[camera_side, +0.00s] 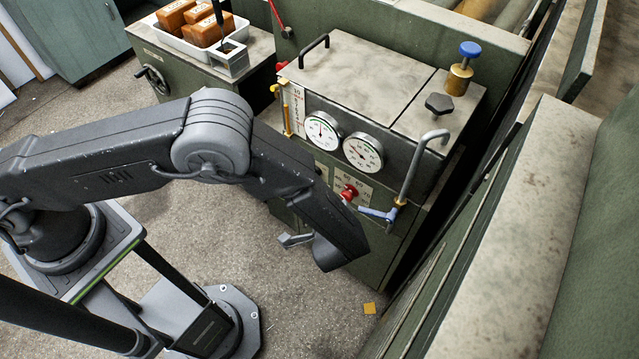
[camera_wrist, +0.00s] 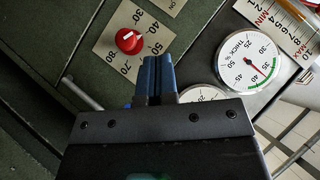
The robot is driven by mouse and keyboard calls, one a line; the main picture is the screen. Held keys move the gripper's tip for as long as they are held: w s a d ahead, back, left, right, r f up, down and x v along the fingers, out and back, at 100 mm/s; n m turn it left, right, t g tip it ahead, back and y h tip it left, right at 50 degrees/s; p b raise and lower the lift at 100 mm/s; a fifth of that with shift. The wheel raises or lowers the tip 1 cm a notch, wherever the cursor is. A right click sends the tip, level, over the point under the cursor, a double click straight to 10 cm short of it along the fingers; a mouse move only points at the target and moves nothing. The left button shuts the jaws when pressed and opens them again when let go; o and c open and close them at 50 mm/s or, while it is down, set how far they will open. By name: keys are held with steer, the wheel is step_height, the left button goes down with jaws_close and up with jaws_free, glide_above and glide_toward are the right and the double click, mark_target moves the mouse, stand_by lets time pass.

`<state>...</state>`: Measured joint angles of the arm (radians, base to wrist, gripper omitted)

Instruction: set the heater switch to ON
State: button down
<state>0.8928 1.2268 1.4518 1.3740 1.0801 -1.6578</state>
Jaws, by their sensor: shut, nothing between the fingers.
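In the wrist view my gripper (camera_wrist: 158,60) has its two dark blue fingers together and holds nothing. They point at the panel, with a red knob (camera_wrist: 128,40) just left of their tips. A label plate (camera_wrist: 172,4) reading ON is cut off at the top edge of that view. I cannot make out the heater switch itself there. In the side view a small label plate (camera_side: 321,170) shows left of the red knob (camera_side: 349,192), partly behind my arm. I cannot clearly pick out my fingers in the side view.
Two round gauges (camera_side: 322,130) (camera_side: 363,152) sit above the red knob. A bent grey pipe (camera_side: 415,168) and a blue lever (camera_side: 378,213) stand at the panel's right. A yellow-handled rod (camera_side: 285,110) is at its left. A green wall (camera_side: 500,240) bounds the right side.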

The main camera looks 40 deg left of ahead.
steer(key=x, duration=0.4)
steer(key=s+x, duration=0.1)
steer(key=x, duration=0.3)
steer(key=a+f+x, duration=0.1)
steer(key=x, duration=0.3)
steer(key=shift+s+a, duration=0.15)
steer(key=shift+s, duration=0.05)
steer(key=shift+a+f, duration=0.35)
